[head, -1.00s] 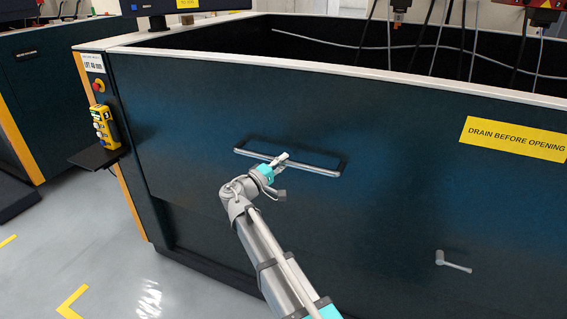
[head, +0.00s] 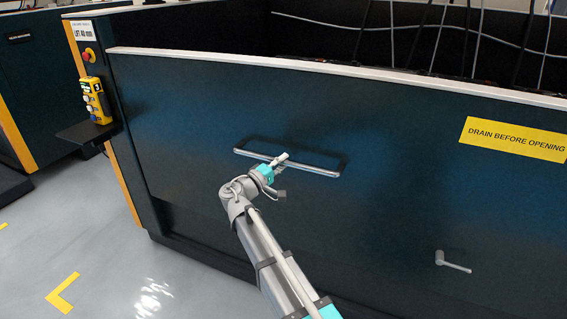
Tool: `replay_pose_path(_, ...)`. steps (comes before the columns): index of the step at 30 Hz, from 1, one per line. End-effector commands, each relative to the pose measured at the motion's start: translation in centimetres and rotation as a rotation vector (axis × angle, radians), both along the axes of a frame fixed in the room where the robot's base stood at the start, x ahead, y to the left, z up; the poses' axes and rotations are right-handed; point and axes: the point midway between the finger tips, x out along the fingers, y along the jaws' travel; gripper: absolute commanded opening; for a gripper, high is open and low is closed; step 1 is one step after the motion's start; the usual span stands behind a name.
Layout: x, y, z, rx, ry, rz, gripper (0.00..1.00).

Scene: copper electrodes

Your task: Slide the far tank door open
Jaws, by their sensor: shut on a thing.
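The tank door (head: 400,190) is a wide dark blue panel with a pale top edge. Its left edge and top edge stand out from the tank body. A long silver bar handle (head: 315,169) is fixed near the door's middle, in a dark recess. My gripper (head: 281,160) is shut on this handle, left of the bar's middle. The fingers hide a short part of the bar. A small grey lever (head: 453,262) sits low on the door at the right. A yellow "DRAIN BEFORE OPENING" label (head: 515,139) is at its upper right.
A yellow control box (head: 96,100) stands on a black shelf (head: 88,133) at the tank's left corner, with a red button (head: 88,55) above. Another dark unit (head: 30,75) is at far left. Grey floor (head: 100,240) is clear at lower left.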

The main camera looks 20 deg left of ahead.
Motion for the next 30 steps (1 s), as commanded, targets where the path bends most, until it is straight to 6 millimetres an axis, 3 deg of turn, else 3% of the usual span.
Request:
replay_pose_path(1, -0.1, -0.2, -1.7, 0.005, 0.004, -0.004, 0.0)
replay_pose_path(30, -0.2, -0.2, -15.4, 0.005, 0.004, -0.003, 0.0)
